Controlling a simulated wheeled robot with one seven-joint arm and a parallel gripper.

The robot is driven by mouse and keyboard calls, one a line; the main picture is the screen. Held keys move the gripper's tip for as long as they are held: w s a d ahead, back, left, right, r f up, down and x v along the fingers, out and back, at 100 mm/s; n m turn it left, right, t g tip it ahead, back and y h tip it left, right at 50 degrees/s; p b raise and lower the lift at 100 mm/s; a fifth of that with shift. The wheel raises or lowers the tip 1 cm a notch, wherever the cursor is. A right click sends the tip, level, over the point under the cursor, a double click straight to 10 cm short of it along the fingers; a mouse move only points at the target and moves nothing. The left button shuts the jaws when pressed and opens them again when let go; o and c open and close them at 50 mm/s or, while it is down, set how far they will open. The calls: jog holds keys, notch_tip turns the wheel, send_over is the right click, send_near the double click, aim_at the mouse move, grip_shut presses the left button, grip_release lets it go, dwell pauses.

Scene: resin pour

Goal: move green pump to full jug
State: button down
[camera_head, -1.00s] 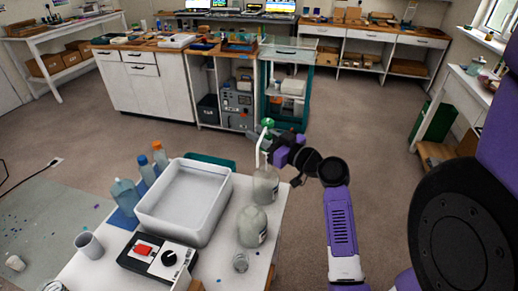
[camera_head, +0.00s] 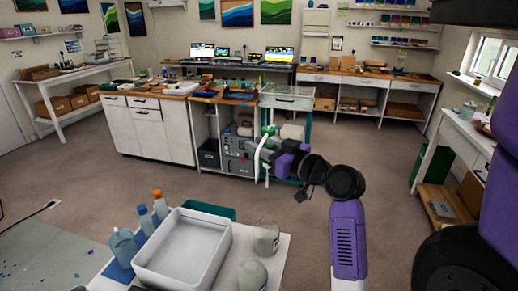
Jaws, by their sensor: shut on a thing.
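My gripper (camera_head: 268,150) is shut on the green pump (camera_head: 267,131), whose white spout and tube show beside the jaws. The pump is held in the air, well above the worktable in the picture. Two clear jugs stand at the table's right side: a rear jug (camera_head: 266,238) and a front jug (camera_head: 252,275), the latter cut by the picture's bottom edge. The pump is up and apart from both jugs. I cannot tell from this view which jug is full.
A large white tub (camera_head: 184,247) fills the table's middle. Bottles with blue and orange caps (camera_head: 158,203) stand left of it, and a teal tray (camera_head: 210,210) lies behind. Open floor lies beyond the table, before a white cabinet bench (camera_head: 150,130).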

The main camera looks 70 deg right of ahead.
notch_tip(320, 180, up, 9)
jog(key=p, duration=0.6)
dwell(0.4)
jog(key=shift+f, duration=0.1)
